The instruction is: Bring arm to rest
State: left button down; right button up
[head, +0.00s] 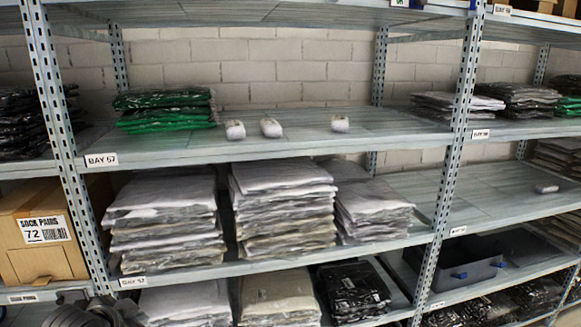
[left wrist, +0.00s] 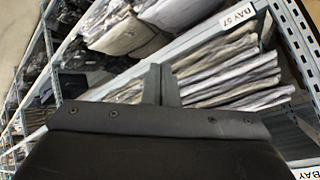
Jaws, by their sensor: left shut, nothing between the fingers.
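My left gripper (left wrist: 163,84) is shut and empty in the left wrist view, its two dark fingers pressed together. Folded bagged garments (left wrist: 235,75) show behind and to the right of the fingertips, with no clear contact. In the head view, dark grey parts of my left arm show at the bottom left corner, in front of the lower shelf; the fingertips cannot be made out there. My right gripper is in neither view.
Metal shelving with a BAY 57 shelf (head: 250,148) holds green bagged garments (head: 165,110), three small white rolls and stacks of pale bagged garments (head: 165,222). A sock carton (head: 40,232) stands at left. A grey bin (head: 470,266) sits lower right. The upper shelf's middle is mostly clear.

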pick_arm(q)
jog(key=s+d+f+n+g+y, duration=0.15)
jog(key=s+f, duration=0.35)
jog(key=s, duration=0.6)
jog(key=s+f+n+g, duration=0.25)
jog(key=s+f, duration=0.25)
jog(key=s, duration=0.5)
jog(key=s+f+n+g+y, duration=0.1)
jog(key=s+f+n+g, duration=0.3)
jog(key=s, duration=0.7)
notch_tip(320, 180, down, 30)
jog(key=a+t+b, duration=0.1)
jog(key=b, duration=0.2)
jog(key=s+d+f+g+b, duration=0.1)
jog(key=s+f+b, duration=0.1)
jog(key=s+f, duration=1.3)
notch_tip(320, 180, down, 2)
jog(key=shift+f+m+h, duration=0.1)
jog(key=shift+m+h, duration=0.2)
jog(key=shift+h, duration=0.15)
